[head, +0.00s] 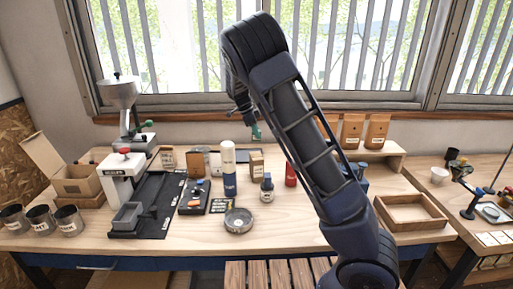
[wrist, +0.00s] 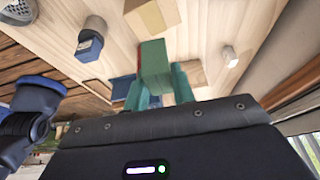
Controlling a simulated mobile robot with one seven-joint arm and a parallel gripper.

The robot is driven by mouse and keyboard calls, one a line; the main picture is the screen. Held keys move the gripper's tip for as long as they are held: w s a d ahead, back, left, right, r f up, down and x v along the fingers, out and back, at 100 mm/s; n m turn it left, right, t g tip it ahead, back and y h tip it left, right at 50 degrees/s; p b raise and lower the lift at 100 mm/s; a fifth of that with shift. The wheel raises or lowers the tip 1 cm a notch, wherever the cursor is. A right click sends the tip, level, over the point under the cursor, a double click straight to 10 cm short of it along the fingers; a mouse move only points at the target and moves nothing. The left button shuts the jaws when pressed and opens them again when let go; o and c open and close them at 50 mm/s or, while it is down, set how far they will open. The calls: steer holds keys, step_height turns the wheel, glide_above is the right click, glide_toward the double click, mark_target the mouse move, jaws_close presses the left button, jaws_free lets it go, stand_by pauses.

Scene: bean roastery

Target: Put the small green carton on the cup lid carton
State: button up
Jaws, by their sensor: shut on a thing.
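The small green carton (wrist: 153,57) is between my gripper's fingers (wrist: 160,88) in the wrist view, held above the bench. In the head view my gripper (head: 254,128) hangs high over the back of the bench, with a bit of green (head: 257,132) at its tip. Below it stands a brown carton with a dark label (head: 256,162); I cannot read whether it is the cup lid carton. In the wrist view a tan carton (wrist: 152,14) stands beyond the green one, apart from it. Another tan surface (wrist: 188,74) is partly hidden behind the green carton.
A grey round dish (head: 238,221) lies in front. An empty wooden tray (head: 411,222) is at right. Bench front centre is mostly clear.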

steer(key=shift+f, duration=3.7)
steer(key=shift+f, duration=0.15)
steer(key=o, duration=1)
steer(key=v, duration=1.2)
